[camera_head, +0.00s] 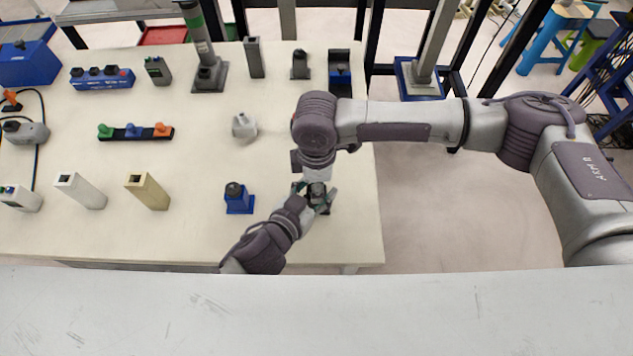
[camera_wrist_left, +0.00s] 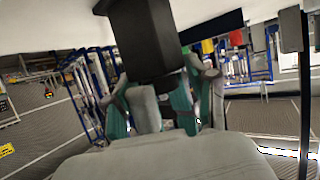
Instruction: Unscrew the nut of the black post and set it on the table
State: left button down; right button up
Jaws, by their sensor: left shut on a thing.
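The black post (camera_head: 318,208) stands near the table's front right corner, mostly hidden by my grippers. In the left wrist view its dark square block (camera_wrist_left: 148,42) shows large at the top, with a narrower dark end below it. My left gripper (camera_head: 303,190) reaches in from the lower left and is shut at the post; its green-padded fingers (camera_wrist_left: 165,105) are around the narrower end. My right gripper (camera_head: 318,188) points down over the same spot, close against the left one; its fingers are too covered to read. The nut cannot be made out separately.
A blue block with a dark knob (camera_head: 238,198) stands just left of my left gripper. Beige (camera_head: 147,191) and whitish (camera_head: 80,191) posts stand further left. A grey-white piece (camera_head: 244,127) is mid-table. Bare table (camera_head: 200,230) lies along the front left of the grippers.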

jog(key=shift+r, duration=0.1)
notch_tip(320, 180, up, 4)
jog(key=shift+f, duration=0.2)
jog(key=shift+r, duration=0.45)
jog(key=shift+c, duration=0.5)
jog(key=m, duration=0.1)
jog(key=r+m, duration=0.1)
jog(key=m, duration=0.3)
jog(key=shift+r, duration=0.4)
jog(key=m, duration=0.2)
jog(key=r+m, duration=0.1)
jog(key=m, duration=0.1)
jog(key=shift+r+m, duration=0.2)
jog(key=shift+m, duration=0.1)
jog(key=shift+f, duration=3.95)
jog(key=shift+c, duration=0.3)
